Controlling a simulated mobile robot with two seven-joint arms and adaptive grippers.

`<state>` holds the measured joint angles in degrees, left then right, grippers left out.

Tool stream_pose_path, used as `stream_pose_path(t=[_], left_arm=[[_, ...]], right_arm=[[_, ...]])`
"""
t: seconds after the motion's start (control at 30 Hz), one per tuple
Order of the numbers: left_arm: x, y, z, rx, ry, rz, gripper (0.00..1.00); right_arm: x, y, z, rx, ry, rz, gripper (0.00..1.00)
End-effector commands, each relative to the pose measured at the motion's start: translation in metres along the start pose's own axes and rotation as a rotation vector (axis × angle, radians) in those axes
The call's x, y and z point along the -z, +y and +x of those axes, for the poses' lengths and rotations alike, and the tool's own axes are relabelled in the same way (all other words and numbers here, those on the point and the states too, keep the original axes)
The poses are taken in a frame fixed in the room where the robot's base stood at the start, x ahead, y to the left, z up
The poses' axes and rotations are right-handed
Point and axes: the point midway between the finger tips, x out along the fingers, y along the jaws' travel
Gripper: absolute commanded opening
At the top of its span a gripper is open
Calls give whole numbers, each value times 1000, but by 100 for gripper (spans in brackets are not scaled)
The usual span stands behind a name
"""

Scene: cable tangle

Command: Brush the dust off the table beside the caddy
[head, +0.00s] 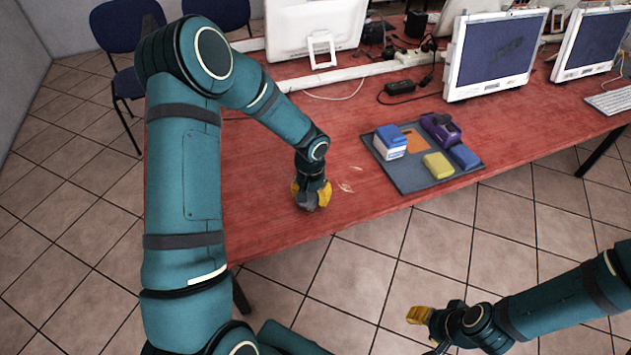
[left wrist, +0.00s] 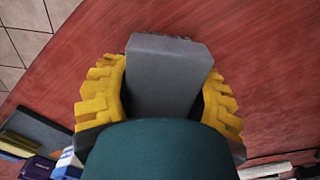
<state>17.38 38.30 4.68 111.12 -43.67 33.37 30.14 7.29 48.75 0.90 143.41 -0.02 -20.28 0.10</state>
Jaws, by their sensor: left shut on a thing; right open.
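My left gripper (head: 312,195) is shut on a grey brush (left wrist: 168,75), a block with a dark ragged edge at its far end. In the head view the brush (head: 309,203) is low at the red table (head: 260,208), left of the dust; I cannot tell whether it touches. Pale dust patches (head: 345,187) lie on the table between the brush and the caddy. The caddy (head: 408,186) is a flat grey tray; its corner also shows in the left wrist view (left wrist: 45,130). My right gripper (head: 425,320) is open and empty, off the table's front side.
The caddy carries a blue-and-white box (head: 390,143), an orange patch (head: 414,140), a purple thing (head: 440,129), a yellow block (head: 438,165) and a blue block (head: 464,157). Monitors (head: 495,50), a black adapter (head: 400,88) and cables stand behind.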

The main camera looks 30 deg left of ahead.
Motion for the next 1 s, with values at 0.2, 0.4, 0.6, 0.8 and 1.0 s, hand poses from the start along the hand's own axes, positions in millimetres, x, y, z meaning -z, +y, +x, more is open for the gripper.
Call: stream_pose_path(t=[0.2,0.4,0.6,0.8,1.0], left_arm=[[2,1,-22,0,-1,-1,23],[5,2,-40,1,-1,1,23],[6,3,-53,0,-2,0,23],[6,3,-54,0,-2,0,23],[6,3,-54,0,-2,0,23]], right_arm=[[-2,-6,-15,0,-8,1,47],[-2,-10,-26,0,-12,2,47],[-2,-13,-34,0,-14,3,47],[-2,-12,-34,0,-14,3,47],[-2,-12,-34,0,-14,3,47]])
